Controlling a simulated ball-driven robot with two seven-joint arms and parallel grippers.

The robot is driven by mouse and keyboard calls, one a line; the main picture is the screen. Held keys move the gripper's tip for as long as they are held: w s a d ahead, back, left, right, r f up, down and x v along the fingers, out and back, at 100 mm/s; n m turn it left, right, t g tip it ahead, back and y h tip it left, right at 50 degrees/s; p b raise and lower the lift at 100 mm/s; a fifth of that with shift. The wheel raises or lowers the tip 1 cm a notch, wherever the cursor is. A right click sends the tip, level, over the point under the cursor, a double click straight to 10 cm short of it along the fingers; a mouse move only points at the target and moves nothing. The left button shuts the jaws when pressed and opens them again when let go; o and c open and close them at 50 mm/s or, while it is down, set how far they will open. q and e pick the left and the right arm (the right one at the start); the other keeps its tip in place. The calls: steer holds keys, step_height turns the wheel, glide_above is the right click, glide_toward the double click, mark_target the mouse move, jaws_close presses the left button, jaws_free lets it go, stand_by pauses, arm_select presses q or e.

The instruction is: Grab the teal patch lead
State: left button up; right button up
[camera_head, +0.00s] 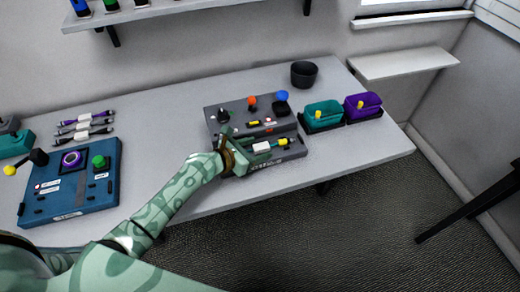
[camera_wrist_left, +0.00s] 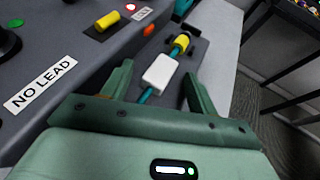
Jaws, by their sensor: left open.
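The teal patch lead has a white block (camera_head: 262,147) and a yellow end (camera_head: 283,142), and lies on the front part of a grey console. In the left wrist view, the lead's white block (camera_wrist_left: 159,73) sits between my open fingers, with teal cable showing on both sides of it and the yellow end beyond. My left gripper (camera_head: 246,153) is open at the console's front. It also shows in the left wrist view (camera_wrist_left: 157,80), with a finger on either side of the lead. Whether the fingers touch it I cannot tell. My right gripper is out of view.
The grey console (camera_head: 226,106) carries knobs and a "NO LEAD" label (camera_wrist_left: 40,86). A blue panel (camera_head: 75,190) and several leads (camera_head: 85,125) lie left. The table between is clear.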

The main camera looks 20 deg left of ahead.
arm_select(q)
steer(key=shift+r, duration=0.1)
steer(key=shift+c, duration=0.3)
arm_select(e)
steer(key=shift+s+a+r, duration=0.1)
arm_select(q)
steer(key=c, duration=1)
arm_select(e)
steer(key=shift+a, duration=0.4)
arm_select(q)
steer(key=shift+c, duration=0.2)
